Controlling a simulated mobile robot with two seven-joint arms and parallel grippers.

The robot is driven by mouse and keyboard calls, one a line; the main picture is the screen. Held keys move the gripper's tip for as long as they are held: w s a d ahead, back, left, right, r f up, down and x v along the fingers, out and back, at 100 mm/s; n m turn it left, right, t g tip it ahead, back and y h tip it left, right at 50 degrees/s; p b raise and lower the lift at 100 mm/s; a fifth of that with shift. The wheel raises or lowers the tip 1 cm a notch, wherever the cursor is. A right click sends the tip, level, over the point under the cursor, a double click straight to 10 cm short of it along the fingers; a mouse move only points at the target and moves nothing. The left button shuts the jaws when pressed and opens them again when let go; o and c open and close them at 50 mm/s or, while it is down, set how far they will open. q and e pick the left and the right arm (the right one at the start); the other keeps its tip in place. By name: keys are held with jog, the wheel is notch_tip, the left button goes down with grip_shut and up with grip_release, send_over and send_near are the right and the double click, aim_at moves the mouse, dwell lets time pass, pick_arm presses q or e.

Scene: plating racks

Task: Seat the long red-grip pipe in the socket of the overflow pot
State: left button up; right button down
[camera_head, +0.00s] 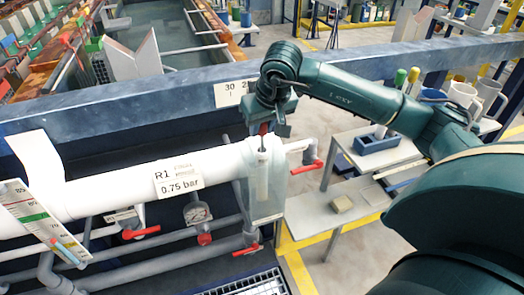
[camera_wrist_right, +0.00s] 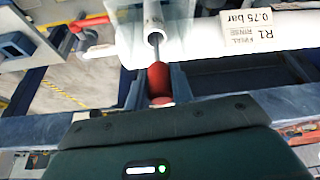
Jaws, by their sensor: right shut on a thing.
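My right gripper (camera_head: 264,126) is shut on the red grip (camera_wrist_right: 158,80) of the long pipe. A thin grey rod (camera_wrist_right: 156,45) leads from the grip to the white tube (camera_head: 262,180) of the pipe. The tube hangs about upright inside the clear overflow pot (camera_head: 278,195), at the right end of the thick white pipe. The tube (camera_wrist_right: 153,16) is cut off by the frame in the wrist view. The socket does not show clearly, and I cannot tell whether the tube's lower end is in it. My left gripper is in neither view.
The thick white pipe (camera_head: 105,188) carries an R1 label (camera_head: 177,179). Red-handled valves (camera_head: 141,232) and a gauge (camera_head: 196,212) sit below it. A blue beam (camera_head: 150,98) runs behind. A blue holder (camera_head: 378,143) stands on a table at right, near yellow and green grips (camera_head: 413,75).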

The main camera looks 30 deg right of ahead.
aim_at(262, 145)
jog(key=shift+f, duration=0.65)
jog(key=shift+s+a+f, duration=0.1)
jog(key=shift+s+f, duration=0.1)
jog(key=shift+f, duration=0.65)
jog(key=shift+s+a+f, duration=0.1)
jog(key=shift+s+f, duration=0.05)
jog(key=shift+f, duration=0.7)
jog(key=c, duration=1.6)
grip_release()
jog(key=shift+w+f, duration=0.1)
jog(key=shift+f, duration=0.05)
jog(key=shift+o, duration=0.8)
jog(key=shift+w+d+f, duration=0.15)
jog(key=shift+w, duration=0.1)
jog(key=shift+o, duration=1.2)
jog(key=shift+r, duration=0.45)
jog(key=v, duration=1.2)
